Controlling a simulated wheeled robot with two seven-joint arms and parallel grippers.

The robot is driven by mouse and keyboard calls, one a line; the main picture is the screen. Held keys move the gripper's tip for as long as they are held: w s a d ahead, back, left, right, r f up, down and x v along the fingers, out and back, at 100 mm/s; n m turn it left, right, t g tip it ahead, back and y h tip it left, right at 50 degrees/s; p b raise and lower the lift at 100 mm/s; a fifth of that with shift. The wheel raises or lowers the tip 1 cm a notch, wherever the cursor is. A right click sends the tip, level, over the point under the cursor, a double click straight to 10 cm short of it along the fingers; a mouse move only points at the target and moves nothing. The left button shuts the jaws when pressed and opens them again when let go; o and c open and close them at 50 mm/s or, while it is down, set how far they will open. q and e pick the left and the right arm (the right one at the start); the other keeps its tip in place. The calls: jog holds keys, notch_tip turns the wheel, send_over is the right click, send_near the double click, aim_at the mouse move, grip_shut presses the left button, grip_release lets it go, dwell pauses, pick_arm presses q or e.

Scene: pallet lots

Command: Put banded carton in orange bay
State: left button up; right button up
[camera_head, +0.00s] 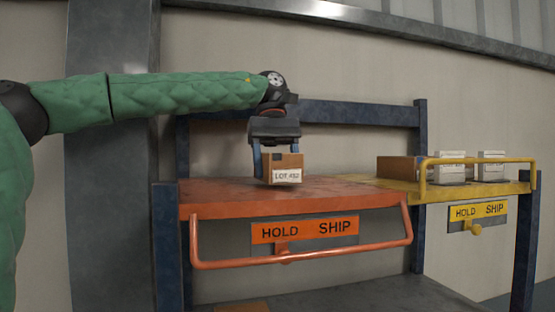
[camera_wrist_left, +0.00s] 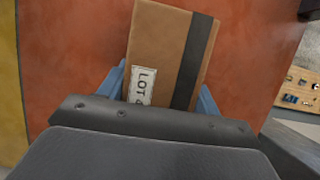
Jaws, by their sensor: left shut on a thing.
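My left gripper (camera_head: 278,162) is shut on a small brown carton (camera_head: 288,161) with a white lot label, at the orange bay (camera_head: 340,196). In the left wrist view a dark band runs along the carton (camera_wrist_left: 168,52), and the blue fingers of the gripper (camera_wrist_left: 162,88) lie on either side of it. The carton is upright over the left part of the orange surface. I cannot tell whether its base touches the surface. The orange bay has a HOLD SHIP sign and an orange rail at its front. My right gripper is not in view.
A yellow bay (camera_head: 400,185) adjoins on the right, with a brown carton (camera_head: 397,168) and white boxes (camera_head: 450,167) behind a yellow rail (camera_head: 480,160). Blue posts (camera_head: 421,140) frame the rack. The orange surface right of my gripper is clear. A lower grey shelf (camera_head: 380,295) lies beneath.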

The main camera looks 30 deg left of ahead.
pick_arm(q)
jog(key=shift+a+f, duration=0.1)
jog(key=shift+f, duration=0.3)
jog(key=shift+w, duration=0.1)
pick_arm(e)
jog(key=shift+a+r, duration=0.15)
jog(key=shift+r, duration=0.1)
pick_arm(q)
jog(key=shift+f, duration=0.1)
jog(key=o, duration=1.1)
jog(key=shift+c, duration=0.2)
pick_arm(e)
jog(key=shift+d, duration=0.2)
